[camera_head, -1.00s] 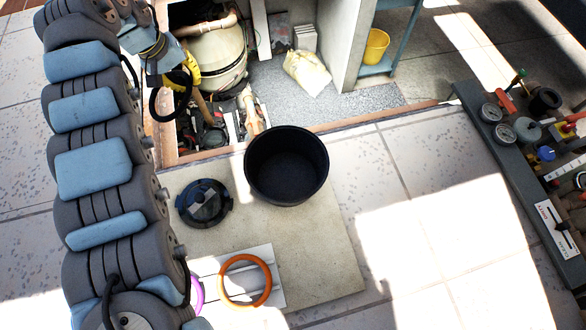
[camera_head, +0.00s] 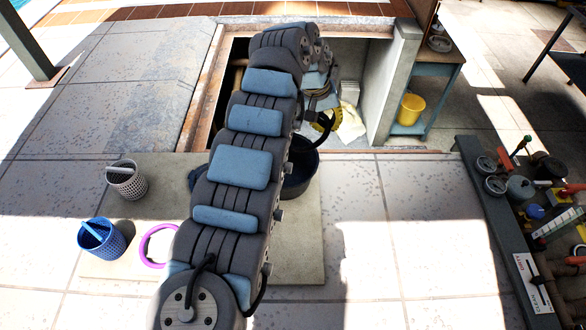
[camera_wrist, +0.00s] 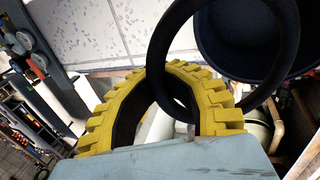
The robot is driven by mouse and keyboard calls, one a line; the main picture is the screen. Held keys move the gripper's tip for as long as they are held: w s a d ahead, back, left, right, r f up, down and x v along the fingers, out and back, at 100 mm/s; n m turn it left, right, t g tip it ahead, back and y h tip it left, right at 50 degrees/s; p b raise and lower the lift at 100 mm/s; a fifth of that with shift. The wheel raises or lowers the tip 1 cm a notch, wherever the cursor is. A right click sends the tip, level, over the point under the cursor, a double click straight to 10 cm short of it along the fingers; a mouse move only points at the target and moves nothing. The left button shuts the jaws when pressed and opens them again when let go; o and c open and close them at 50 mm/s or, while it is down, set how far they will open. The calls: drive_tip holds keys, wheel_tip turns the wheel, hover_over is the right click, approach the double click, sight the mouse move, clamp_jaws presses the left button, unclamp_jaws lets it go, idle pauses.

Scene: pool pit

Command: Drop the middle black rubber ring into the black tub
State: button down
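My gripper (camera_head: 328,119), with yellow toothed fingers, is shut on a black rubber ring (camera_head: 329,133). In the wrist view the fingertips (camera_wrist: 165,72) close on the ring's left side, and the ring (camera_wrist: 284,93) hangs free and unsupported otherwise. The black tub (camera_head: 303,177) stands on the pale mat just this side of the ring, partly hidden by my arm. In the wrist view the tub (camera_wrist: 216,38) is at the upper right, and the ring overlaps its rim in the picture. I cannot tell how high the ring is above the rim.
A magenta ring (camera_head: 148,249), a blue basket (camera_head: 101,243) and a grey basket (camera_head: 130,184) are at the left. The open pit lies behind the tub. A yellow bucket (camera_head: 411,109) stands on a blue shelf. A gauge panel (camera_head: 500,215) is at the right. Paving right of the tub is clear.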

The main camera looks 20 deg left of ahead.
drive_tip(key=a+n, duration=0.2)
drive_tip(key=a, duration=0.4)
drive_tip(key=shift+t, duration=0.3)
drive_tip(key=shift+s+a+f+b+x, duration=0.1)
drive_tip(key=shift+s+a+b+x, duration=0.1)
drive_tip(key=shift+x, duration=0.75)
drive_tip(key=shift+s+a+f+b+x, duration=0.1)
drive_tip(key=shift+b+x, duration=0.15)
drive_tip(key=shift+x, duration=0.75)
drive_tip(key=shift+s+a+b+x, duration=0.15)
drive_tip(key=shift+b+x, duration=0.05)
drive_tip(key=shift+x, duration=0.75)
drive_tip(key=c, duration=1.2)
unclamp_jaws()
drive_tip(key=shift+o, duration=0.2)
drive_tip(key=shift+r, duration=0.1)
drive_tip(key=v, duration=1.1)
drive_tip(key=shift+r, duration=0.45)
drive_tip(key=shift+s, duration=0.1)
